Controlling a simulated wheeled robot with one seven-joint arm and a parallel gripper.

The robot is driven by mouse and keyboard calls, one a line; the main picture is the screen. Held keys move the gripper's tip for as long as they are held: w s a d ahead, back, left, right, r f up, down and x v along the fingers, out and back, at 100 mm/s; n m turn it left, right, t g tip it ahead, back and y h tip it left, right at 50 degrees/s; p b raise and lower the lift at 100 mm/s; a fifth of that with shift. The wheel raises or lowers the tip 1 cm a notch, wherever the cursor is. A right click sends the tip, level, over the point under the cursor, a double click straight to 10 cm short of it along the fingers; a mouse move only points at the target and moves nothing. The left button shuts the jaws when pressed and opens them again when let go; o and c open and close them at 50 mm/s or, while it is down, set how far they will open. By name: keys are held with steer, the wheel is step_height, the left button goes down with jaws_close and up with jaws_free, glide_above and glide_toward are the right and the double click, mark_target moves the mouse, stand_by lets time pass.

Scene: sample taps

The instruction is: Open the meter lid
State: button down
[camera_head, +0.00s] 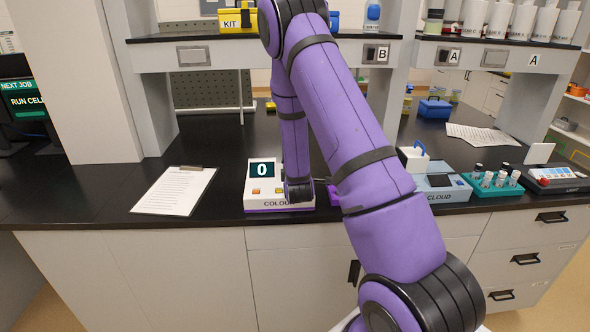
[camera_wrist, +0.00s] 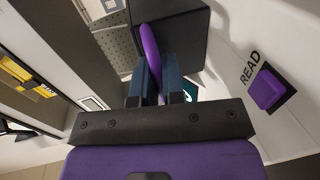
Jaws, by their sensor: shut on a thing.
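The white meter (camera_head: 262,171) stands on the dark bench, with a screen reading 0, small coloured buttons and a partly covered label starting "COLOU". My arm's end covers its right part, and its lid cannot be made out in the head view. In the wrist view, my gripper (camera_wrist: 156,72) is shut on a thin, curved purple piece (camera_wrist: 150,42), which looks like the lid's tab. A dark panel (camera_wrist: 178,42), perhaps the lid, lies just beyond the fingers. The white meter face with a purple READ button (camera_wrist: 267,90) is to the right. The fingertips are hidden in the head view.
A clipboard (camera_head: 175,190) lies left of the meter. A grey-blue device labelled CLOUD (camera_head: 440,186) and a teal vial rack (camera_head: 493,181) stand to the right. A shelf (camera_head: 225,36) with a yellow KIT box (camera_head: 237,20) runs above the bench.

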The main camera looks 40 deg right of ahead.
steer(key=shift+r, duration=0.1)
steer(key=shift+w+d+r+g+y, duration=0.1)
steer(key=shift+w+r+g+y, duration=0.2)
steer(key=shift+r, duration=0.2)
steer(key=shift+w+d+r+g+y, duration=0.1)
steer(key=shift+r+g+y, duration=0.1)
steer(key=shift+r+g, duration=0.25)
steer(key=w+r+g, duration=0.1)
steer(key=d+r+g+y, duration=0.1)
steer(key=w+d+r+g+y, duration=0.1)
steer(key=r, duration=0.1)
steer(key=shift+w+r, duration=0.1)
steer(key=shift+w, duration=0.25)
steer(key=w+d+r+g+y, duration=0.2)
steer(key=w+g, duration=0.1)
steer(key=w+d+r+g+y, duration=0.1)
steer(key=shift+w+d+g, duration=0.1)
steer(key=shift+w+g, duration=0.15)
steer(key=shift+g, duration=0.1)
steer(key=shift+w+d+r+g+y, duration=0.1)
steer(key=shift+w+d+g+y, duration=0.3)
steer(key=shift+w+g, duration=0.15)
steer(key=shift+w+d+r, duration=0.1)
steer(key=shift+w+d, duration=0.35)
steer(key=shift+w, duration=0.35)
steer(key=shift+w+d, duration=0.4)
steer(key=shift+w, duration=0.35)
